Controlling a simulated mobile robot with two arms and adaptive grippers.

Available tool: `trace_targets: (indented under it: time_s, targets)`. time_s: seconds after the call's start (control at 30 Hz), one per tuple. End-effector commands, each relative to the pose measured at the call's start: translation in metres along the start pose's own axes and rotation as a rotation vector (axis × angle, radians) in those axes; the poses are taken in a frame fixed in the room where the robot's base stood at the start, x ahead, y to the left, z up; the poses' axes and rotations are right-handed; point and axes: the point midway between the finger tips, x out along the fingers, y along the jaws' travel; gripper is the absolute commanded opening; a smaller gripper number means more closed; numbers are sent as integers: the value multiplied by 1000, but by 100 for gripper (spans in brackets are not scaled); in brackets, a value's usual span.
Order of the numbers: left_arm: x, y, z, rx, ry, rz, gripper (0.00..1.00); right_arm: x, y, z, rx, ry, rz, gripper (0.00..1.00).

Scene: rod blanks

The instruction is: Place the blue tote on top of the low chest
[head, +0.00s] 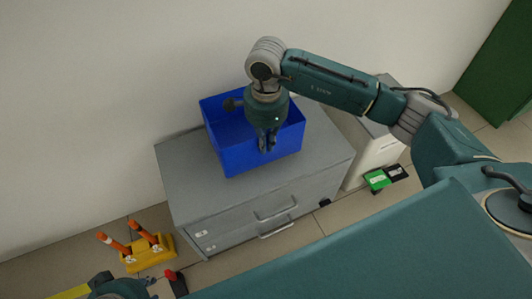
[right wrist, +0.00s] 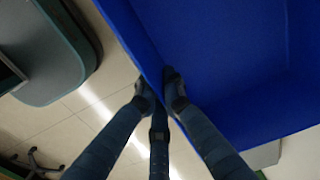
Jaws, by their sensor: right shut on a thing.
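The blue tote (head: 235,158) is upright over the top of the grey low chest (head: 190,190), toward its back. I cannot tell whether its base touches the top or hangs just above it. My right gripper (head: 267,143) points down and is shut on the tote's near wall. In the right wrist view, the fingers (right wrist: 172,85) pinch the wall of the tote (right wrist: 235,70). My left gripper (head: 165,288) is partly in view at the bottom left, away from the tote; its finger opening is not clear.
A yellow stand (head: 148,254) with orange-handled pieces is on the floor left of the chest. A white cabinet (head: 372,155) stands right of the chest, with green (head: 376,180) and black items near it. The wall is close behind.

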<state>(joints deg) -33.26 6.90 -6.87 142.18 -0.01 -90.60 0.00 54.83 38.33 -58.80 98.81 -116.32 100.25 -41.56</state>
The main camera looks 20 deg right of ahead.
Motion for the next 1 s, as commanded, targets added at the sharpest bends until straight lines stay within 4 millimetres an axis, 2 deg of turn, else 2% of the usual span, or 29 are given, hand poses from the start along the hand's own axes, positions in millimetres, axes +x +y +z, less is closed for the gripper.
trace_targets:
  time_s: [0.13, 0.37, 0.8, 0.83, 0.9, 1.0]
  targets:
    - [2, 0, 1, 0, 0, 0, 24, 10, -1, 0, 0, 0, -4, 0]
    - [8, 0, 2, 0, 0, 0, 24, 41, 0, 0, 1, -1, -3, 0]
    - [9, 0, -1, 0, 13, 0, 24, 43, -1, 0, 0, -1, -6, 0]
    - [9, 0, -2, 0, 16, 0, 24, 45, 0, 0, 0, 0, -1, 13]
    - [9, 1, -3, 0, 20, 0, 24, 44, 0, 0, 0, 0, -1, 26]
    - [9, 1, -3, 0, 20, 1, 24, 44, 0, 0, 0, 1, -1, 26]
